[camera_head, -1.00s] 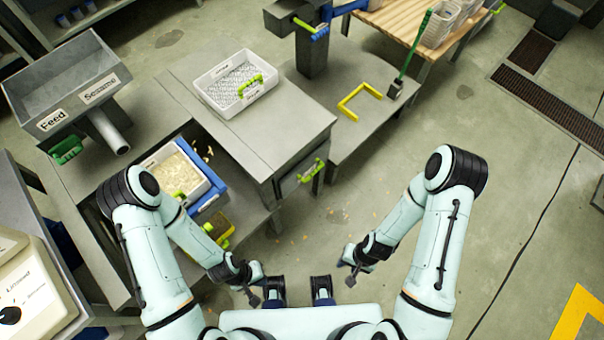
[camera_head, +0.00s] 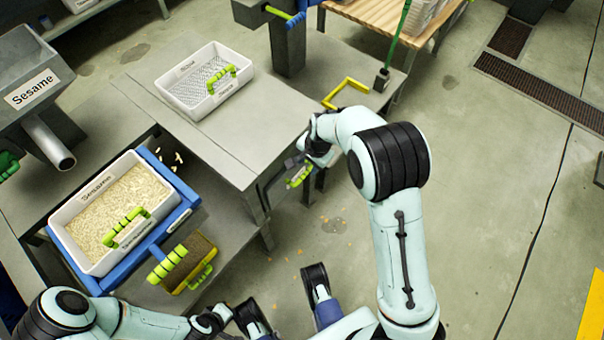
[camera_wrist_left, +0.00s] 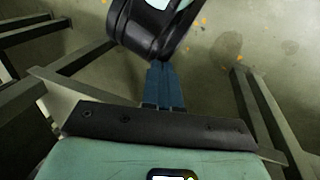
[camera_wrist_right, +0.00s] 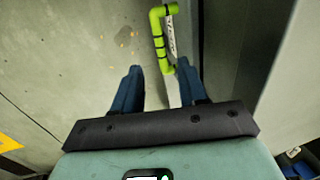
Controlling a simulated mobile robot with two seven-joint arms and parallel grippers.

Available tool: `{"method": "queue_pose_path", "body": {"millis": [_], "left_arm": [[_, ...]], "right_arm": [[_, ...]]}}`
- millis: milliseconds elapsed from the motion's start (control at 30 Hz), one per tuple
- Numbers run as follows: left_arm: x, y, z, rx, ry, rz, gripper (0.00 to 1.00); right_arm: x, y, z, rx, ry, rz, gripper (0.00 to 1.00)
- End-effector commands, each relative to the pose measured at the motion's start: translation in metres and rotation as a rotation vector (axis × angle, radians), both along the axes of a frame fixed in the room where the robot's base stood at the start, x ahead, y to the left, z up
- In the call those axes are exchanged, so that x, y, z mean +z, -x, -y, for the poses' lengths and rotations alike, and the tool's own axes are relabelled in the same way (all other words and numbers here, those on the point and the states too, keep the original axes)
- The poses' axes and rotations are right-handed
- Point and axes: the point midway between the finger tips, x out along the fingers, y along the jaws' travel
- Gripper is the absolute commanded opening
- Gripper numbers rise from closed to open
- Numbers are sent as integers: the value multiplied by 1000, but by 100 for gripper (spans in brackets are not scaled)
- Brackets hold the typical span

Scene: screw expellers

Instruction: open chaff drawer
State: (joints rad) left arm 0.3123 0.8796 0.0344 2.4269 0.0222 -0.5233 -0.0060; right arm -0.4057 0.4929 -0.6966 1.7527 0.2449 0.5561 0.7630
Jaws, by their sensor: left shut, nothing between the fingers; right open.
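The chaff drawer's lime green handle (camera_head: 300,177) sits on the drawer front under the grey table's right end. My right gripper (camera_head: 308,150) is beside it and hides much of the drawer front. In the right wrist view the handle (camera_wrist_right: 158,42) and its small white label show just ahead of my right gripper (camera_wrist_right: 160,70). Its blue fingers are apart, roughly either side of the handle's lower end; I cannot tell if they touch it. My left gripper (camera_wrist_left: 163,82) is shut and empty, low near my body. The label is too blurred to read.
A white tray with a green handle (camera_head: 195,97) stands on the grey table. A yellow bracket (camera_head: 345,92) lies on the bench. Floor at right is clear.

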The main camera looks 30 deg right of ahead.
Motion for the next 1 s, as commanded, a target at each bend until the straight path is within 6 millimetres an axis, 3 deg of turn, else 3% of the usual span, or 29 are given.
{"method": "queue_pose_path", "body": {"millis": [33,100,300,500,800,867,933,1000], "left_arm": [[-10,-8,-4,9,-10,19,0],[-16,-17,-9,19,-22,43,0],[-29,-38,-20,41,-49,98,0],[-34,-48,-25,52,-63,126,0],[-34,-49,-26,53,-64,129,0],[-34,-49,-25,53,-64,129,0],[-34,-49,-25,53,-64,129,0],[-34,-49,-25,53,-64,128,0]], "right_arm": [[-18,-2,0,0,1,-6,42],[-32,-4,-1,0,2,-5,42],[-64,-11,-4,2,2,-3,42],[-77,-14,-6,1,1,-1,42],[-78,-14,-6,2,0,0,42],[-78,-14,-6,2,1,-1,26],[-78,-14,-6,2,1,-1,3],[-78,-14,-6,2,1,-1,0]]}}
